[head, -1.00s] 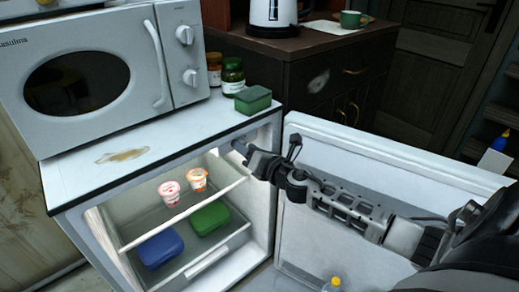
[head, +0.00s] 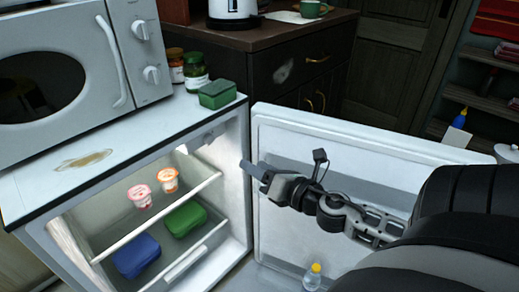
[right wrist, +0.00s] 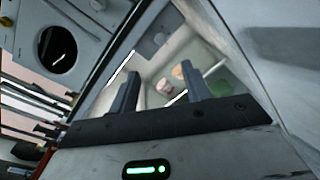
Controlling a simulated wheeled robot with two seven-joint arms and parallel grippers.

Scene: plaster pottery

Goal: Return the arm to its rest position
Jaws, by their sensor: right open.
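My right gripper (head: 256,171) is in front of the open fridge, between the compartment and the open door (head: 375,150). In the right wrist view its two fingers (right wrist: 158,97) stand apart with nothing between them. The right arm comes in from the right edge, its upper part large and dark in the head view. My left gripper is not in view.
The open fridge (head: 28,208) holds two yogurt cups (head: 139,196), a blue container (head: 136,256) and a green container (head: 185,218). A bottle (head: 313,276) is low in the door.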

